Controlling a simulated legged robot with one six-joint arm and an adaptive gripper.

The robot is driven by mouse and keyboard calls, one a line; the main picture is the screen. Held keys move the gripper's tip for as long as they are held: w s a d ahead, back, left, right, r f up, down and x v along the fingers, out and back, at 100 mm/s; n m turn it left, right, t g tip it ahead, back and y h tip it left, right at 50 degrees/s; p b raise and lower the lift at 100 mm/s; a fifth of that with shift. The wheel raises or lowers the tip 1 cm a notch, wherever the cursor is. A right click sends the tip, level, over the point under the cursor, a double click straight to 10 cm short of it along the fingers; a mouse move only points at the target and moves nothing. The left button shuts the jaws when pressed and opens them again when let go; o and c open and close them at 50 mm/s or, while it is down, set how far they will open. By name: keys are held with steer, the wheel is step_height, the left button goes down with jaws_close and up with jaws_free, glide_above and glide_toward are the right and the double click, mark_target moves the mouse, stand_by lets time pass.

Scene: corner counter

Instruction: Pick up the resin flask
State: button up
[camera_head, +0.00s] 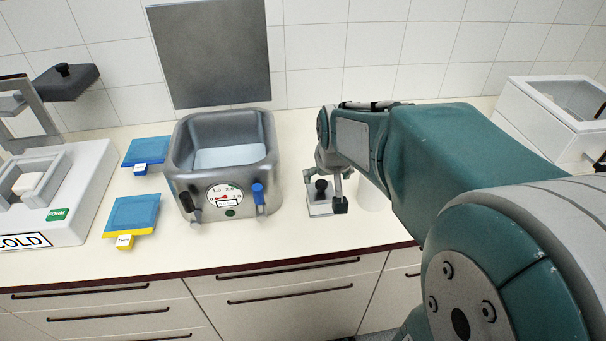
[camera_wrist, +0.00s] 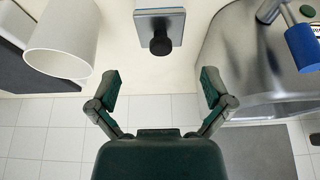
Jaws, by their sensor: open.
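A small grey metal block with a black knob on top, which looks like the resin flask (camera_head: 318,209), stands on the counter right of the metal bath. In the wrist view the flask (camera_wrist: 172,20) is at the top middle, its knob pointing toward my gripper. My gripper (camera_head: 326,190) is open and empty, and overlaps part of the block in the head view. In the wrist view its two fingers (camera_wrist: 160,84) are spread apart, with the knob ahead of and between their lines, not between the pads. No contact shows.
A metal bath (camera_head: 222,150) with a blue-handled lever stands left of the block. A white cylinder (camera_head: 371,195) stands close on the right, partly behind my arm. Blue pads (camera_head: 131,213) and a white COLD station (camera_head: 88,205) lie farther left. A white box (camera_head: 530,110) is at right.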

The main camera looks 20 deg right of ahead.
mark_target(324, 187)
steer(key=x, duration=0.5)
steer(key=shift+s+a, duration=0.1)
steer(key=shift+a, duration=0.05)
steer(key=shift+w+d+f, duration=0.2)
steer(key=shift+d+f, duration=0.2)
steer(key=shift+f, duration=0.1)
steer(key=x, duration=0.3)
steer(key=shift+w+f, duration=0.15)
steer(key=shift+w, duration=0.15)
steer(key=shift+w+a+f, duration=0.15)
steer(key=shift+w+f, duration=0.1)
steer(key=shift+f, duration=0.3)
steer(key=c, duration=1)
